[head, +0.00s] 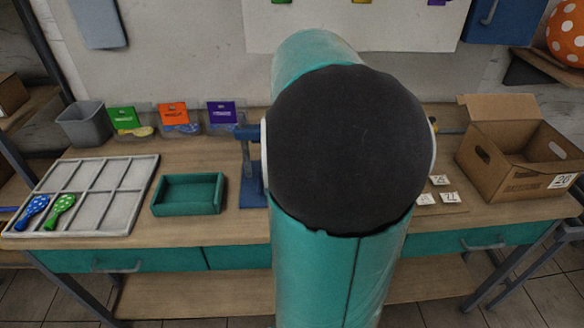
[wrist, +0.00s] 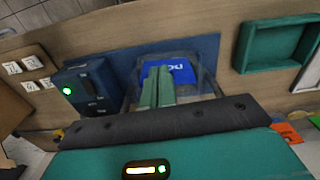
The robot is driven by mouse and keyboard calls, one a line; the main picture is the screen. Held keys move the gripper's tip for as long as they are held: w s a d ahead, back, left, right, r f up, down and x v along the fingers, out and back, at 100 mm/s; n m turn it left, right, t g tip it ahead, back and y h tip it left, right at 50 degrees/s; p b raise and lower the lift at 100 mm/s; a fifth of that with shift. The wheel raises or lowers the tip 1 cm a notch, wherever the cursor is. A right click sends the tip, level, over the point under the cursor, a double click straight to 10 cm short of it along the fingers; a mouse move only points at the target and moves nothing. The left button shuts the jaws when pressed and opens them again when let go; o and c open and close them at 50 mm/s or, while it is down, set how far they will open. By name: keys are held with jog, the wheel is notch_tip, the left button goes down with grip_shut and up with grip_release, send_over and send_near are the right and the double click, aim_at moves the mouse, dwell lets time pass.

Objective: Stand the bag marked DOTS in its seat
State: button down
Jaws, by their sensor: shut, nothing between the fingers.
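Three small bags stand in a row at the back of the table, one with a green card (head: 121,119), one with an orange card (head: 173,115) and one with a purple card (head: 222,113). Their lettering is too small to read, so I cannot tell which is DOTS. My gripper (wrist: 165,72) is shut and empty in the wrist view. It is in front of a blue panel (wrist: 182,68) with partly hidden white lettering, inside a grey frame. I cannot tell whether they touch. In the head view my arm hides the gripper.
A blue machine (head: 251,185) is partly behind my arm; its box (wrist: 92,83) has a green light. A green tray (head: 219,193), a divided tray (head: 126,208) with two balloons and a grey bin (head: 59,127) are left. A cardboard box (head: 490,150) and number tiles (head: 426,199) are right.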

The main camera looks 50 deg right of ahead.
jog(key=shift+w+d+f, duration=0.25)
jog(key=shift+w+f, duration=0.05)
jog(key=shift+f, duration=1.6)
jog(key=shift+w+d+f, duration=0.25)
jog(key=shift+w+f, duration=0.1)
jog(key=shift+f, duration=1.5)
jog(key=shift+w+d+f, duration=0.25)
jog(key=shift+w+f, duration=0.05)
jog(key=shift+f, duration=1.6)
jog(key=shift+w+d, duration=0.7)
jog(key=shift+a, duration=0.15)
